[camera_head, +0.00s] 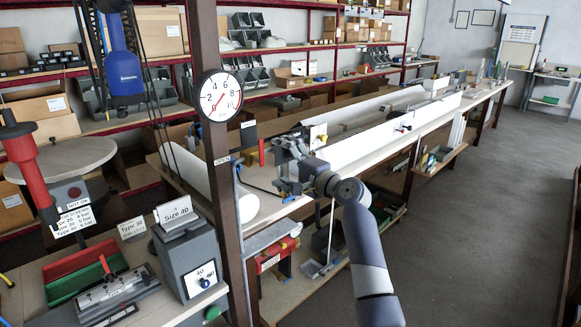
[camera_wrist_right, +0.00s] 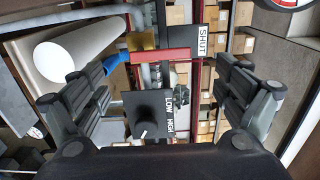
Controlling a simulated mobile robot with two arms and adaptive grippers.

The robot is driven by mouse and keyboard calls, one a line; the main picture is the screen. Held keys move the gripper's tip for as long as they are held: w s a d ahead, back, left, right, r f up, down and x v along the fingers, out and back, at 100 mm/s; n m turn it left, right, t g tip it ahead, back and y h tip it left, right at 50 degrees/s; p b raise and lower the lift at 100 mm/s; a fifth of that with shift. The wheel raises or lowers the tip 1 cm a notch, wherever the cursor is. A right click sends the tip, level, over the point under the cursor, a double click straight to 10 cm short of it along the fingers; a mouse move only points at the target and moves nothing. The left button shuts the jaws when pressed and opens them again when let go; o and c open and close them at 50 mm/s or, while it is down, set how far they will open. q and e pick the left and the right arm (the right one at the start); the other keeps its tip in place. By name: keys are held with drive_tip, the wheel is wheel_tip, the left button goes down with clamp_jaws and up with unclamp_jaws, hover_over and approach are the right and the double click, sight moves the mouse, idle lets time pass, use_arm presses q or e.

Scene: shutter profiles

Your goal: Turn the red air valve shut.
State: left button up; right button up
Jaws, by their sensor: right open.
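The red air valve handle (camera_wrist_right: 165,57) shows in the right wrist view as a red bar lying across the picture, beside a dark SHUT label (camera_wrist_right: 201,40). A small upright red piece by the post in the head view (camera_head: 261,152) looks like the same handle. My right gripper (camera_head: 284,168) is open and empty at the near end of the long bench. In the wrist view its fingers (camera_wrist_right: 165,92) stand wide apart, with the handle ahead between them and apart from both. My left gripper is not in view.
A round pressure gauge (camera_head: 221,96) is on the brown post (camera_head: 219,180) left of my right gripper. A black LOW/HIGH knob panel (camera_wrist_right: 150,114) sits below the handle in the wrist view. A white roll (camera_head: 205,180) lies close by. The floor (camera_head: 480,220) at right is clear.

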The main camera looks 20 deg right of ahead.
drive_tip(key=shift+v, duration=1.9)
drive_tip(key=s+a+f+n+g+h+b, duration=0.1)
drive_tip(key=s+f+g, duration=0.15)
drive_tip(key=f, duration=1.15)
drive_tip(key=s+f+n+g+h, duration=0.1)
drive_tip(key=s+f+g+h, duration=0.15)
drive_tip(key=f, duration=1.15)
drive_tip(key=s+a+f+n+g+h+b, duration=0.1)
drive_tip(key=s+f+g, duration=0.15)
drive_tip(key=f, duration=1.15)
drive_tip(key=s+a+f+n+g, duration=0.1)
drive_tip(key=s+f+n+g, duration=0.25)
drive_tip(key=s+f, duration=1.5)
drive_tip(key=s+a+f+n+g, duration=0.1)
drive_tip(key=s+f+n, duration=0.2)
drive_tip(key=s, duration=1)
drive_tip(key=s+a+f+n+g+h+b, duration=0.1)
drive_tip(key=s+f+n, duration=0.3)
drive_tip(key=s+f, duration=0.6)
drive_tip(key=s+a+f+n+g+b, duration=0.1)
drive_tip(key=s+f, duration=0.6)
drive_tip(key=s, duration=0.9)
drive_tip(key=shift+s+a+n+g+h, duration=0.25)
drive_tip(key=shift+a+n+g+h, duration=0.15)
drive_tip(key=shift+n+g, duration=0.7)
